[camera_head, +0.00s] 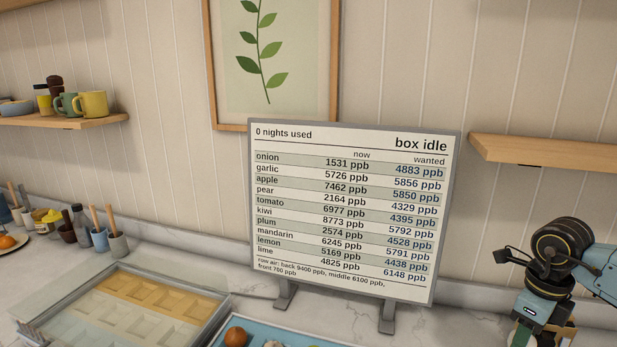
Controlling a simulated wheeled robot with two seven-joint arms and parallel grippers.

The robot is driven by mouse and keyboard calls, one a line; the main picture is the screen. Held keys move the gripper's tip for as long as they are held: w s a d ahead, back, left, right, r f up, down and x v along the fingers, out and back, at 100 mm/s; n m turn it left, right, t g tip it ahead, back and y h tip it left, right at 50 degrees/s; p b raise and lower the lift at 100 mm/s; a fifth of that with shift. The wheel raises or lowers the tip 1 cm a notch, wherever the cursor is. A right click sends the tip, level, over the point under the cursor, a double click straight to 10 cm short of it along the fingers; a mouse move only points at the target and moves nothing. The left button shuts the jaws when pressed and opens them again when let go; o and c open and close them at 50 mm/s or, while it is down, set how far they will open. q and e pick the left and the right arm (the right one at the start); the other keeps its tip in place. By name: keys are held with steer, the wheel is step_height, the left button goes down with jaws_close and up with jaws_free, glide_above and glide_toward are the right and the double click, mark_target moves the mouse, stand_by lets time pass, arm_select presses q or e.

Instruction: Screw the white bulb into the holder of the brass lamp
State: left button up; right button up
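No white bulb and no brass lamp show in the head view. My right arm comes in from the right edge, and its gripper (542,335) points down at the bottom right corner. The frame's lower edge cuts it off, so its fingertips and anything between them cannot be made out. My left gripper is not in view.
A standing board (345,210) reads "box idle" above a produce table. Before it are a clear-walled box (205,338) with pale and yellow compartments and a blue tray (300,341) holding round items. Cups with sticks (118,245) stand left. Wooden shelves (550,152) jut from the wall.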

steer(key=m, duration=0.3)
steer(key=shift+p, duration=0.4)
steer(key=shift+m, duration=1)
steer(key=m+p, duration=0.1)
steer(key=m, duration=0.2)
steer(key=shift+m, duration=1)
steer(key=m+p, duration=0.1)
steer(key=m, duration=0.2)
steer(key=shift+p, duration=0.3)
steer(key=shift+m, duration=1.1)
